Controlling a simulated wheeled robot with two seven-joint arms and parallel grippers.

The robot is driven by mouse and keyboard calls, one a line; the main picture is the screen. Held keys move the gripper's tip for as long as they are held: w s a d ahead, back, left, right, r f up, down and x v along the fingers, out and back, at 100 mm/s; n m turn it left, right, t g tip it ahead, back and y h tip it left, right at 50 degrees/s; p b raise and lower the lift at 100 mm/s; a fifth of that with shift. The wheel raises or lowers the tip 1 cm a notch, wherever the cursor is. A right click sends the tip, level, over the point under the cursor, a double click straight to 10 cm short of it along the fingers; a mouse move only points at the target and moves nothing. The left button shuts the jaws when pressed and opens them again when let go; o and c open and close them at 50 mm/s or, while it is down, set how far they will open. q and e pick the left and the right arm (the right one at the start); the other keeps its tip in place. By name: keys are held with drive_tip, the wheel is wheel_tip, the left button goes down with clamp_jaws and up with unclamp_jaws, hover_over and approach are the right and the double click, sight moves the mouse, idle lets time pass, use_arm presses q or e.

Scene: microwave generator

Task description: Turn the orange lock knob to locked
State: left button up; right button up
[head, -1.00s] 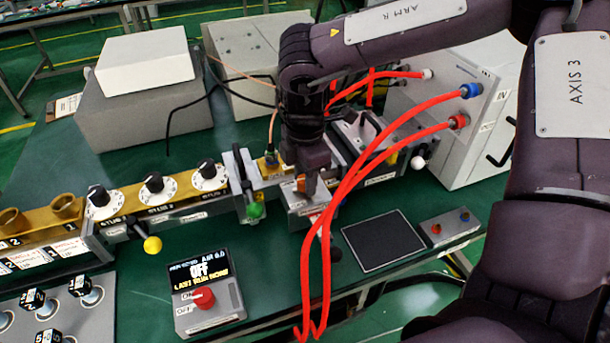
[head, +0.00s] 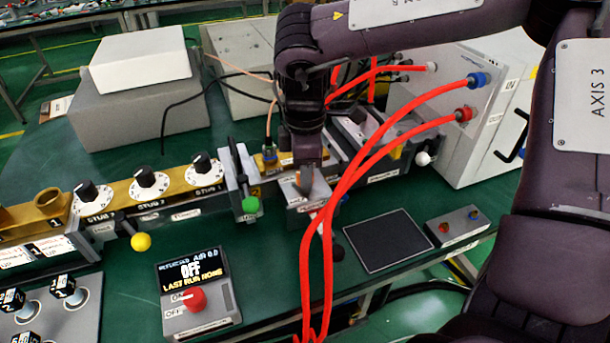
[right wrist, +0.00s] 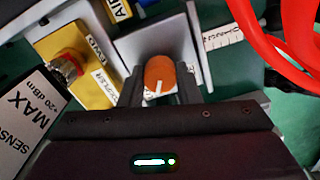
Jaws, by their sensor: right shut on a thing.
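The orange lock knob (right wrist: 159,72) shows in the right wrist view, on a grey bracket (right wrist: 152,42). Its white pointer line is on the side toward my gripper, tilted slightly off straight down in that picture. My right gripper (right wrist: 162,93) is shut on the knob, with a dark finger on each side of it. In the head view my right gripper (head: 306,184) points down at the bracket on the brass rail, and its fingers hide most of the knob. I cannot read any locked or unlocked marking. My left gripper is not in view.
Red hoses (head: 350,185) hang just right of my right gripper. A green-knobbed clamp (head: 250,204) stands to its left. A display box with a red button (head: 193,299) reads OFF. A dark mat (head: 388,240) lies at the front right. White-dialled stub knobs (head: 148,180) stand along the rail.

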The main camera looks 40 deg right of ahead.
drive_tip(key=o, duration=1)
wheel_tip(320, 180, up, 7)
drive_tip(key=shift+r, duration=0.45)
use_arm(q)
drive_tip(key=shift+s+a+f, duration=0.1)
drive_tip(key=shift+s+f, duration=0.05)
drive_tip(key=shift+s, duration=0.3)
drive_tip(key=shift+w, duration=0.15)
